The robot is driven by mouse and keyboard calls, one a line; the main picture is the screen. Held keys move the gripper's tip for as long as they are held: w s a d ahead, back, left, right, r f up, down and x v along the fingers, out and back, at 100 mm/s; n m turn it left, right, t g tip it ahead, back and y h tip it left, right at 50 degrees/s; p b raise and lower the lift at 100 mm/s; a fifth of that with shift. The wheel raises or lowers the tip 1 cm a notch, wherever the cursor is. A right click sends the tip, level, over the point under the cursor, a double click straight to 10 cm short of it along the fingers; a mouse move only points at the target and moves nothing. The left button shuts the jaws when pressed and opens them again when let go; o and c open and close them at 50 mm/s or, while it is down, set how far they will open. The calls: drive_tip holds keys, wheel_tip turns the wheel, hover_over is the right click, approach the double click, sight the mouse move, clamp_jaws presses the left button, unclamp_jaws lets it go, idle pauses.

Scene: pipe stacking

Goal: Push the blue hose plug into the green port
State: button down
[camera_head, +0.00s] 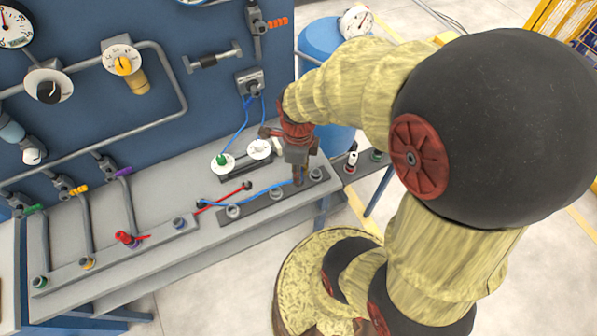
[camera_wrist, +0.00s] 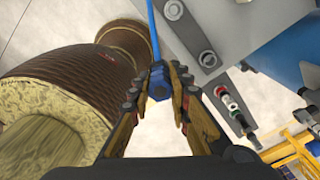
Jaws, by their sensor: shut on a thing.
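My gripper (camera_head: 299,178) is shut on the blue hose plug, above the front strip near the bench's right end. In the wrist view, the blue plug (camera_wrist: 157,84) sits between the fingertips, with its blue hose (camera_wrist: 153,35) leading away. The blue hose (camera_head: 250,194) also runs left from the gripper in the head view. Another green fitting (camera_head: 41,282) is at the bench's far left.
The front strip (camera_head: 262,212) carries several grey ports. A red hose (camera_head: 222,198) lies left of it. A red-handled valve (camera_head: 128,238) and upright pipes stand further left. A blue tank (camera_head: 322,40) stands behind the right end.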

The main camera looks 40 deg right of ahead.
drive_tip(key=shift+r+p, duration=1.9)
drive_tip(key=shift+r, duration=0.6)
